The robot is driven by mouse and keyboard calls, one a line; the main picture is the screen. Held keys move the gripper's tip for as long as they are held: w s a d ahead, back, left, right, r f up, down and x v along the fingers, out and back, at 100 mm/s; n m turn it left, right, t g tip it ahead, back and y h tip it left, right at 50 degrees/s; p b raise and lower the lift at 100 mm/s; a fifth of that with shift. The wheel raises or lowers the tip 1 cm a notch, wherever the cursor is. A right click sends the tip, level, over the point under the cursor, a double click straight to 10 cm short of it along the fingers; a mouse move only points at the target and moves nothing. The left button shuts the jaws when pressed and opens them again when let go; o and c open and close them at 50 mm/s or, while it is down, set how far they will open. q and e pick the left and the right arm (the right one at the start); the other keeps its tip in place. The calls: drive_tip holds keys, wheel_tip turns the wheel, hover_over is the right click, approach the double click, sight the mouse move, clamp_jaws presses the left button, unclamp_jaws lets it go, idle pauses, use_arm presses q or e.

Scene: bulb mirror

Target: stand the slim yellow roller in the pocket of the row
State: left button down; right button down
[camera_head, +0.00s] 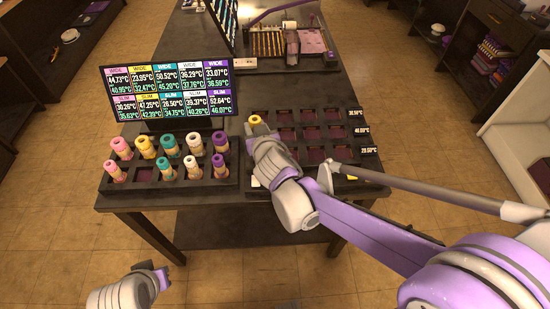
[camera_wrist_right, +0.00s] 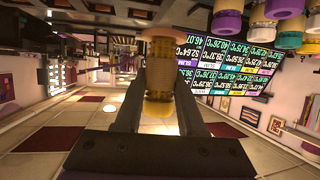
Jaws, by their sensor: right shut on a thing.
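The slim yellow roller (camera_head: 255,119) has a yellow end and a paler, amber middle. My right gripper (camera_head: 260,137) is shut on it over the back left corner of the dark pocket tray (camera_head: 345,112); the gripper hides most of it. In the right wrist view the roller (camera_wrist_right: 160,85) sits between the two fingers. Whether it touches the tray, I cannot tell. The tray has rows of dark red pockets (camera_head: 311,133), with temperature labels at the right. My left gripper (camera_head: 162,278) is low at the front left, off the table, and its jaw gap is unclear.
A rack (camera_head: 232,182) at the left holds several pink, yellow, teal, white and purple rollers; its front row has an empty place second from left. A temperature display (camera_head: 172,92) stands behind it. My right arm covers the tray's front left. A second workstation (camera_head: 285,45) stands farther back.

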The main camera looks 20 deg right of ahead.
drive_tip(key=shift+s+d, duration=0.1)
drive_tip(key=shift+d, duration=0.35)
drive_tip(key=shift+d+f, duration=0.15)
drive_tip(key=shift+d, duration=0.05)
wheel_tip(320, 180, down, 6)
drive_tip(key=shift+r+b, duration=0.2)
drive_tip(key=shift+b, duration=0.4)
use_arm(q)
drive_tip(key=shift+s+d+f+b, duration=0.15)
drive_tip(key=shift+s+f+b, duration=0.05)
drive_tip(key=shift+f, duration=0.4)
drive_tip(key=shift+s+d+f+b, duration=0.15)
drive_tip(key=shift+f+b, duration=0.05)
drive_tip(key=shift+f, duration=0.4)
use_arm(e)
drive_tip(key=shift+f, duration=2.05)
drive_tip(key=shift+f, duration=0.2)
use_arm(q)
drive_tip(key=shift+f, duration=0.1)
use_arm(e)
drive_tip(key=c, duration=0.5)
unclamp_jaws()
drive_tip(key=shift+r, duration=0.15)
